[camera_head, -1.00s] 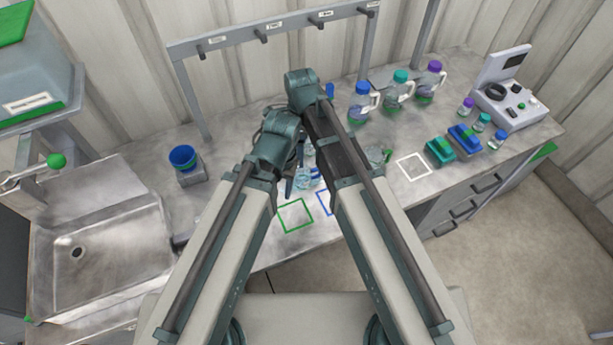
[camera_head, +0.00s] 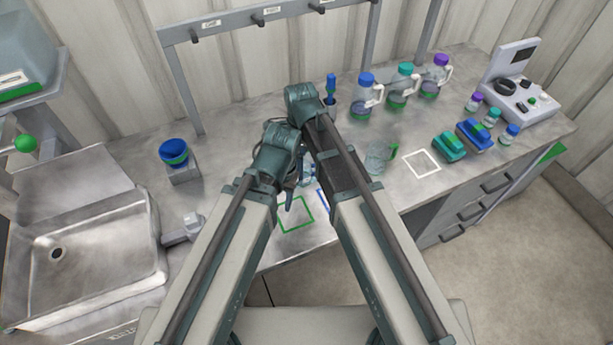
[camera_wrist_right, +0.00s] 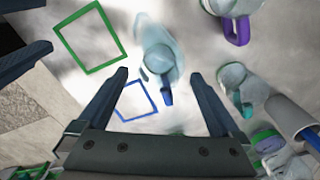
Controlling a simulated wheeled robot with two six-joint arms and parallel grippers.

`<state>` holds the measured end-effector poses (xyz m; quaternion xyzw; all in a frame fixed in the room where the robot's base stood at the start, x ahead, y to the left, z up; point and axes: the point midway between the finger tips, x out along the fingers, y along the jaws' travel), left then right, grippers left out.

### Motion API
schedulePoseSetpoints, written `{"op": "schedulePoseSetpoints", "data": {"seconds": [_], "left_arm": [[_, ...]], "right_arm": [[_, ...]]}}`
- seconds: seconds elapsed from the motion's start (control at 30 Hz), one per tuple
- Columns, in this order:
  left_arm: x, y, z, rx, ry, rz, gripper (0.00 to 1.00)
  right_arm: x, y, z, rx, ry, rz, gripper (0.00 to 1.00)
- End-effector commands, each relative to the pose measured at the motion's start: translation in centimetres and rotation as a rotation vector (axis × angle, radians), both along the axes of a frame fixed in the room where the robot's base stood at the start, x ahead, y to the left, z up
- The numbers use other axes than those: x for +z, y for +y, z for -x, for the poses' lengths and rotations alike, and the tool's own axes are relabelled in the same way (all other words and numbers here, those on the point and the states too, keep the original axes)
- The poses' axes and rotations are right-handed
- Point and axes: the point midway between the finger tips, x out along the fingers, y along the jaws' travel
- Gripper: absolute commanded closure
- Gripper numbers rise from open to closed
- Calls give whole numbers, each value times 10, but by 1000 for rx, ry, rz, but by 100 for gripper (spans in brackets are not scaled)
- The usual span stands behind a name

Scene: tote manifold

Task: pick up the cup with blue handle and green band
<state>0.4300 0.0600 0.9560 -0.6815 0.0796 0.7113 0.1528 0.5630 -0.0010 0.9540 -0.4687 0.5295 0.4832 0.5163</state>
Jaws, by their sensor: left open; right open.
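In the right wrist view, a clear cup with a blue handle (camera_wrist_right: 158,52) stands just beyond and between the fingertips of my right gripper (camera_wrist_right: 160,76). The gripper is open and appears empty. The cup's blue handle points toward the gripper; I cannot make out a green band. In the head view, only a sliver of this cup (camera_head: 308,172) shows between my arms. My left gripper (camera_head: 287,190) is open near the green square, partly hidden by its own arm. My right gripper is hidden there behind the arms.
A green-handled cup (camera_head: 377,160) and a purple-handled cup (camera_wrist_right: 232,8) stand nearby. Green (camera_wrist_right: 88,38) and blue (camera_wrist_right: 136,101) square outlines mark the counter. Jugs with coloured lids (camera_head: 364,98) stand behind.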

Motion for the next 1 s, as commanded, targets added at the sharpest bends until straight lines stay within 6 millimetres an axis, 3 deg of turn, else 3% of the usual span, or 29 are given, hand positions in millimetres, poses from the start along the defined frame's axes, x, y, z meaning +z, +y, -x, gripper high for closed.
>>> {"op": "schedulePoseSetpoints", "data": {"seconds": [0.17,0.53,0.87,1.0], "left_arm": [[-6,0,0,0,0,0,50],[-49,0,0,0,0,0,50],[-51,0,0,0,0,0,50],[-51,0,0,0,0,0,50]], "right_arm": [[-6,1,0,0,0,0,0],[-49,5,3,0,0,0,0],[-51,5,3,0,0,0,0],[-51,5,3,0,0,0,25]]}}
